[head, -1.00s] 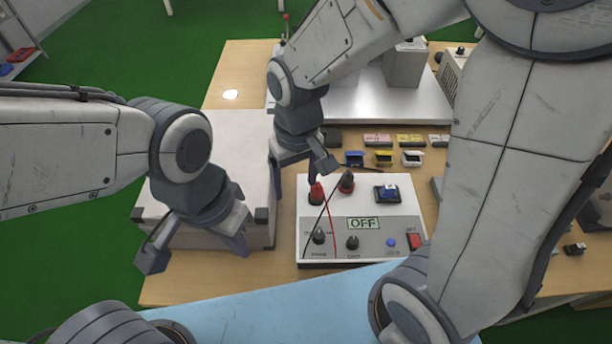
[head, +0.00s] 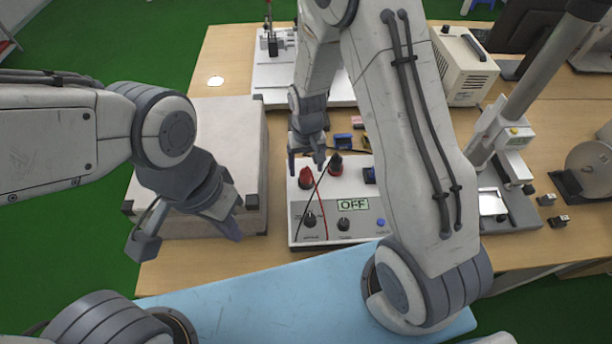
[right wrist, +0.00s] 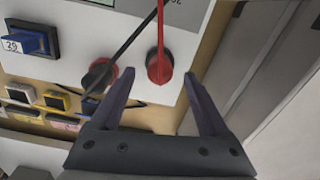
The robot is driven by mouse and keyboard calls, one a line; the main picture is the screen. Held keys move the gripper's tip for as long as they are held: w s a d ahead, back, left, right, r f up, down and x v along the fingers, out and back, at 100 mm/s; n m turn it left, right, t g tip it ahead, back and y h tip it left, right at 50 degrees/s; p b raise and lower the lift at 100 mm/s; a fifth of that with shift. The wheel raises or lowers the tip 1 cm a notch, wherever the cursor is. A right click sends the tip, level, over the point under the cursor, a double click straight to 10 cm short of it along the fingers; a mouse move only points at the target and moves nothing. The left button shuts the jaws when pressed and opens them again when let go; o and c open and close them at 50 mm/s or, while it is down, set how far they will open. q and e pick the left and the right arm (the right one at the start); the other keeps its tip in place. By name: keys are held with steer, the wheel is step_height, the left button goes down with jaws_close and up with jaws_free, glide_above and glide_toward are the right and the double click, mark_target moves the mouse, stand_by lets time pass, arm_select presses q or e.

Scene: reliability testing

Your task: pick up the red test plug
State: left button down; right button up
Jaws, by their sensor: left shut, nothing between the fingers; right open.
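The red test plug (head: 305,178) stands upright in the left socket on top of the white tester box, with a red cable. It also shows in the right wrist view (right wrist: 159,68), in line between the spread fingertips. My right gripper (head: 306,166) is open and empty, pointing down just over the red plug; contact cannot be told. It also shows in the right wrist view (right wrist: 160,76). A black plug (head: 336,163) with a red base and black cable stands just right of it.
The tester (head: 300,237) has knobs and a display reading OFF. A pale lidded box (head: 225,120) stands to its left. Small coloured blocks, one blue (head: 343,140), lie behind it. A stand (head: 515,195) is on the right. A blue mat (head: 260,290) lies in front.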

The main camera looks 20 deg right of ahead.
mark_target(306, 169)
steer(key=shift+f, duration=1.6)
jaws_close()
steer(key=shift+w, duration=0.1)
